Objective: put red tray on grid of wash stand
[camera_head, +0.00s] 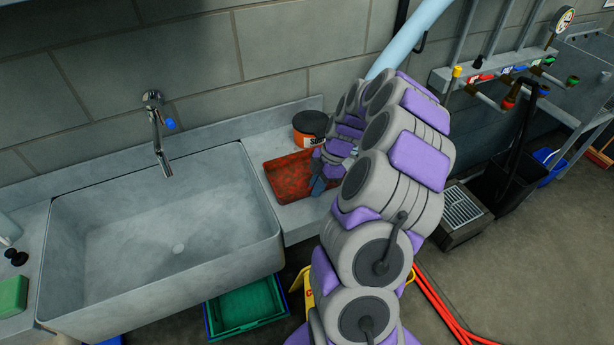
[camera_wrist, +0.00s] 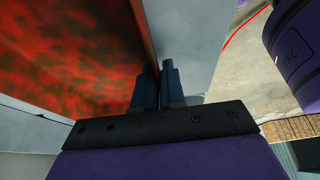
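The red tray (camera_head: 289,178), mottled with dark patches, lies on the grey counter right of the sink. My gripper (camera_head: 318,174) is at the tray's right edge. In the wrist view, the red tray (camera_wrist: 75,50) fills the left side. My gripper's two fingers (camera_wrist: 159,88) are close together there, one on each side of the tray's edge, and appear shut on it. The contact itself is partly hidden. A low grey box with a slatted grid top (camera_head: 463,209) stands on the floor to the right; I cannot tell whether it is the wash stand's grid.
A black-and-orange tin (camera_head: 310,127) stands behind the tray near the wall. The large sink (camera_head: 150,235) with its tap (camera_head: 157,130) is left. A green crate (camera_head: 245,304) is below. Black bins (camera_head: 508,180), valves and red hoses (camera_head: 440,305) are right.

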